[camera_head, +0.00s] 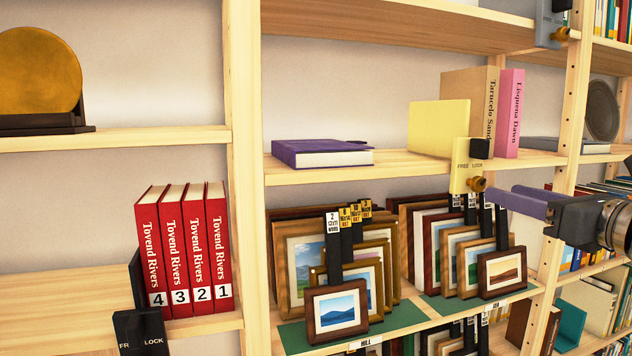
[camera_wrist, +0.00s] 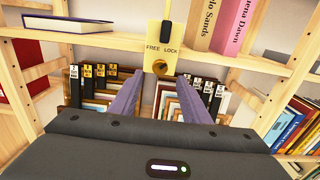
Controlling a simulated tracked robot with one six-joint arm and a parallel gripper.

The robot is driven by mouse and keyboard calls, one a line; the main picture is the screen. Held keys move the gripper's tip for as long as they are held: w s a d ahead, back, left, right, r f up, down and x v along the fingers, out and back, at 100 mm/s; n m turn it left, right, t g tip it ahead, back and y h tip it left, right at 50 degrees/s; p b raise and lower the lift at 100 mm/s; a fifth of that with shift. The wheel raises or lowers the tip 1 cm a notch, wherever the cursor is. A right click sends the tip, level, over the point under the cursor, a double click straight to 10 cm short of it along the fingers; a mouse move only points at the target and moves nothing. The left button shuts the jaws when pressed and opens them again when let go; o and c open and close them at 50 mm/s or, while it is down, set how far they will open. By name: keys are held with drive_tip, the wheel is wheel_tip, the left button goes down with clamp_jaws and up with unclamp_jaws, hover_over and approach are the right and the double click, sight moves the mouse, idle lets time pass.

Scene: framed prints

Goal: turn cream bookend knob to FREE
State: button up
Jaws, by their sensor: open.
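The cream bookend (camera_head: 438,128) stands on the upper middle shelf beside upright books. Its front plate (camera_head: 466,176) hangs over the shelf edge, marked FREE at left and LOCK at right. It also shows in the wrist view (camera_wrist: 153,62). A brass knob (camera_head: 477,184) sticks out low on this plate; in the wrist view the knob (camera_wrist: 160,67) lies just beyond the fingertips, between them. I cannot tell which mark it points to. My gripper (camera_head: 500,193), with purple fingers, comes from the right and is open and empty; it also shows in the wrist view (camera_wrist: 158,82).
Framed prints (camera_head: 337,309) with black tags stand on the shelf below the plate, under my fingers. A purple book (camera_head: 320,153) lies left of the bookend; tan (camera_head: 470,95) and pink (camera_head: 509,115) books stand right. A wooden post (camera_head: 572,110) rises near my gripper.

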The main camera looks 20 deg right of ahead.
sight(480, 186)
drive_tip(key=shift+w+a, duration=0.1)
drive_tip(key=shift+w, duration=3.15)
drive_tip(key=shift+c, duration=0.5)
